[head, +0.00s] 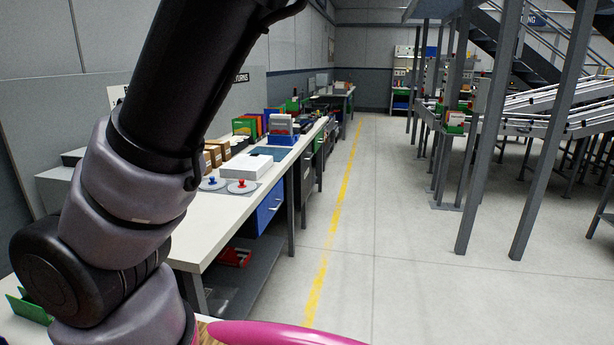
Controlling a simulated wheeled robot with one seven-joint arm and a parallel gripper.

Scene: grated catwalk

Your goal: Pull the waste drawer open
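A blue drawer front (268,208) with a pale handle sits under the white workbench (222,222), on the side facing the aisle. It looks shut. Farther along the bench row are a dark cabinet front (306,182) and a green-edged one (319,160), both small in view. I see no readable label that tells which of these is the waste drawer. My arm crosses the left of the head view, in front of the near bench. My gripper is not in view.
On the bench stand a white box (246,167), red and blue knobbed discs (242,187) and coloured folders. A red bin (235,257) is on the lower shelf. A pink rounded object (285,334) fills the bottom edge. The aisle floor is clear; steel posts (484,140) stand right.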

